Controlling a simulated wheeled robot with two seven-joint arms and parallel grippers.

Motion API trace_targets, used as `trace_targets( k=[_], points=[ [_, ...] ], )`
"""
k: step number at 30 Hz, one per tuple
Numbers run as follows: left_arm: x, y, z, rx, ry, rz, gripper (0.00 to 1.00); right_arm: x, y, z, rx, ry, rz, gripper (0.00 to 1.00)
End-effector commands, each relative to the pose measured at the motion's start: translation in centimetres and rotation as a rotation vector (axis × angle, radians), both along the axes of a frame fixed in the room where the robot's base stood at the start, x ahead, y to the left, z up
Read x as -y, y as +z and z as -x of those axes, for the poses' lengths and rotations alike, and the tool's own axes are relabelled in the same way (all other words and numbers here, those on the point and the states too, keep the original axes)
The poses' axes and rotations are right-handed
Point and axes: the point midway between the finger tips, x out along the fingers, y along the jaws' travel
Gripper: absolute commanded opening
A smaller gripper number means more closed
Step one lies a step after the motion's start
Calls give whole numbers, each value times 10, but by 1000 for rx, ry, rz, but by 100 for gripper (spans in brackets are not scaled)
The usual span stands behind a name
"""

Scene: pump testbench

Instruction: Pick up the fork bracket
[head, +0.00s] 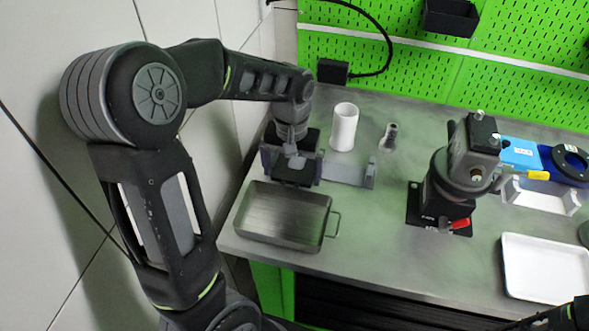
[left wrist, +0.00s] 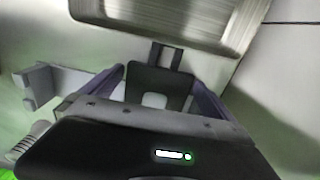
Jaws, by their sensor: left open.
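A dark part with two prongs at one end and a light opening in its body, which looks like the fork bracket (left wrist: 158,80), lies between my left fingers in the left wrist view. In the head view only a dark piece of it (head: 294,176) shows under my left gripper. My left gripper (head: 291,168) points down at the left of the bench, just behind the metal tray. Its jaws are open, one finger on each side of the dark part. I cannot tell whether they touch it.
A metal tray (head: 283,212) with a handle stands in front of my left gripper. A grey holder (head: 347,172) and a white cylinder (head: 344,127) are close on its right. A black pump-like unit (head: 452,180) and a white tray (head: 545,268) are farther right. Middle bench is clear.

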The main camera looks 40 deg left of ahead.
Motion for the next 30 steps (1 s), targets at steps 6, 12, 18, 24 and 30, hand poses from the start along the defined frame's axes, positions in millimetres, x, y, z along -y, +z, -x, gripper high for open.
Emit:
trace_targets(
  k=[6, 12, 18, 24, 30],
  points=[
    [0, 0, 0, 0, 0, 0, 100, 0, 0, 0, 0, 0, 0, 36],
    [0, 0, 0, 0, 0, 0, 92, 0, 0, 0, 0, 0, 0, 36],
    [0, 0, 0, 0, 0, 0, 75, 0, 0, 0, 0, 0, 0, 36],
    [0, 0, 0, 0, 0, 0, 59, 0, 0, 0, 0, 0, 0, 36],
    [0, 0, 0, 0, 0, 0, 43, 0, 0, 0, 0, 0, 0, 36]
  ],
)
